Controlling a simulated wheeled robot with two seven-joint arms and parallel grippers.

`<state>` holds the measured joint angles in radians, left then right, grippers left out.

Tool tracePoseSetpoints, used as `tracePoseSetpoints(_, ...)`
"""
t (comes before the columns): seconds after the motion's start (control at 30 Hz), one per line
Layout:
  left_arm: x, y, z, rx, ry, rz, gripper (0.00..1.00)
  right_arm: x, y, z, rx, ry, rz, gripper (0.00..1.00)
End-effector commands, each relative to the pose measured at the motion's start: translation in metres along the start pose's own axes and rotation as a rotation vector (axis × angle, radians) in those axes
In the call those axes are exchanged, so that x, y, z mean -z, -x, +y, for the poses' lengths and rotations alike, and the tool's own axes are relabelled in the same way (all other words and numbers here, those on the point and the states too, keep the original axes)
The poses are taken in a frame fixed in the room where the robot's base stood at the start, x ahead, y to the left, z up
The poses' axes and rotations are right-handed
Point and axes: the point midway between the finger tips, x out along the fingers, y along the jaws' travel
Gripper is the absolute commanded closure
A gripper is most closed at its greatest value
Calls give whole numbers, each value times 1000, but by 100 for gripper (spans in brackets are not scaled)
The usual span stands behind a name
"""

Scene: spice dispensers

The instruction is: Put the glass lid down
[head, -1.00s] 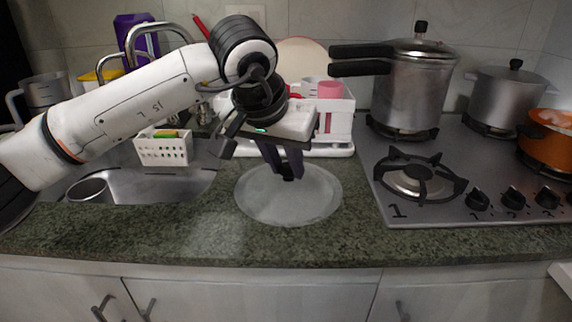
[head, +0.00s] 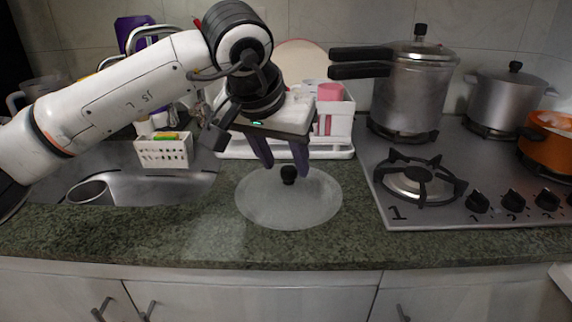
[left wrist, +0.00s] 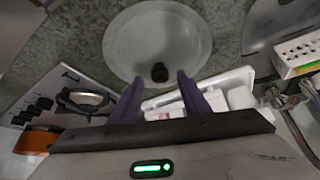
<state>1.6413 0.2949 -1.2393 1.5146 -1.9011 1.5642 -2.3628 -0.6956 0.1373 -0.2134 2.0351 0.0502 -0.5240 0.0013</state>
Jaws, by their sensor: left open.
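The glass lid (head: 290,207) is a round, see-through disc with a black knob (head: 288,174), lying flat on the green stone counter between the sink and the stove. The lid also shows in the left wrist view (left wrist: 157,35), with its knob towards the gripper. My left gripper (head: 285,168) is open just above the lid, its two dark fingers apart on either side of the knob and not closed on it. In the left wrist view the fingertips (left wrist: 157,80) are spread, with the knob beyond them. My right gripper is not in view.
A white dish rack (head: 340,125) with cups stands behind the lid. A stove (head: 470,190) with a pressure cooker (head: 408,90) is to the right. The sink (head: 150,188) and a white basket (head: 163,150) are to the left. The counter's front strip is clear.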

Motion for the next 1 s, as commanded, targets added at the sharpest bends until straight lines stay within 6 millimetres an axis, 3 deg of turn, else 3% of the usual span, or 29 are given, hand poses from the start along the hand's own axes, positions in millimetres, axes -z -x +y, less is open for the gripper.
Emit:
tracePoseSetpoints(0.2, 2, 51, 0, 1, -1, 5, 58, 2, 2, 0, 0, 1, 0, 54)
tracePoseSetpoints(0.4, 1, 85, 0, 0, 1, 3, 58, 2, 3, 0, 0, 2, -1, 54)
tracePoseSetpoints(0.6, 0, 99, 0, -1, 1, 2, 58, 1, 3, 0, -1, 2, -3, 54)
tracePoseSetpoints(1.0, 0, 100, 0, -1, 0, 1, 58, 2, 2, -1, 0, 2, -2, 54)
